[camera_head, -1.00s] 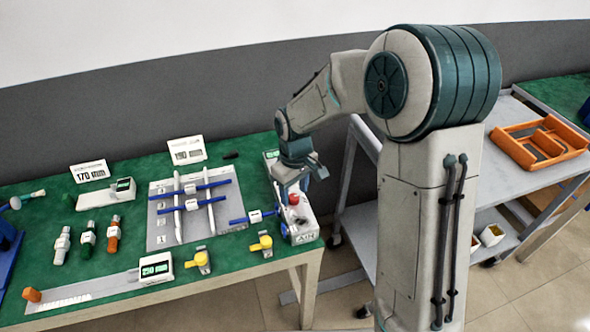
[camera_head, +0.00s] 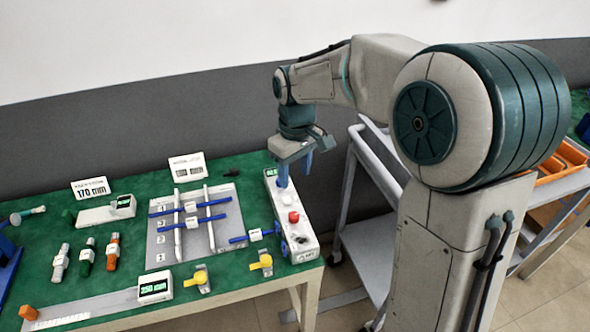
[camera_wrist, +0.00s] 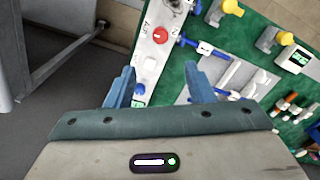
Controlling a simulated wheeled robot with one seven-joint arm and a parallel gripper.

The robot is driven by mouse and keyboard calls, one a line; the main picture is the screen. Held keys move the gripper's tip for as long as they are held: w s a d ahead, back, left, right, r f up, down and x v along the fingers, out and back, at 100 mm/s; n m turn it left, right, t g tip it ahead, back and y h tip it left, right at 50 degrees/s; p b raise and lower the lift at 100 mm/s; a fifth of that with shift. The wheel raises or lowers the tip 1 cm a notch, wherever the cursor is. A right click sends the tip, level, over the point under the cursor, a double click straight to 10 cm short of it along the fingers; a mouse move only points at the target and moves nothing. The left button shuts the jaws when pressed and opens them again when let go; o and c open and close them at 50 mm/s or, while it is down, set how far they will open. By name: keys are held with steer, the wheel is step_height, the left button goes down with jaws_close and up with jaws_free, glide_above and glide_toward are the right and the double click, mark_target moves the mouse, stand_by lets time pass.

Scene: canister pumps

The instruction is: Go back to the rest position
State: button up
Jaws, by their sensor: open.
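My gripper (camera_head: 296,170) hangs fingers down over the back part of the white control box at the right end of the green table. Its two blue fingers are apart with nothing held between them. In the wrist view the open fingers (camera_wrist: 160,86) show with the box beyond them. The white control box (camera_head: 304,241) has a red button (camera_head: 293,216) near its front part. In the wrist view a blue round part of the box (camera_wrist: 140,88) shows beside the left finger. Whether a fingertip touches the box cannot be told.
The green table (camera_head: 130,235) holds a grey board (camera_head: 165,251) with blue and white rods, yellow-handled valves (camera_head: 198,278) and small displays. A grey cart (camera_head: 372,252) with an orange tray (camera_head: 562,160) stands right, partly behind my arm. Space above the table is clear.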

steer(key=s+d+m+t, duration=0.1)
steer(key=s+d+m, duration=0.3)
steer(key=s+d, duration=0.3)
steer(key=s+d+r+m+t, duration=0.1)
steer(key=s+d+m, duration=0.3)
steer(key=s, duration=0.7)
steer(key=d+t, duration=0.1)
steer(key=d, duration=0.1)
steer(key=shift+s+d+m, duration=0.3)
steer(key=shift+s+d, duration=0.05)
steer(key=shift+s, duration=0.05)
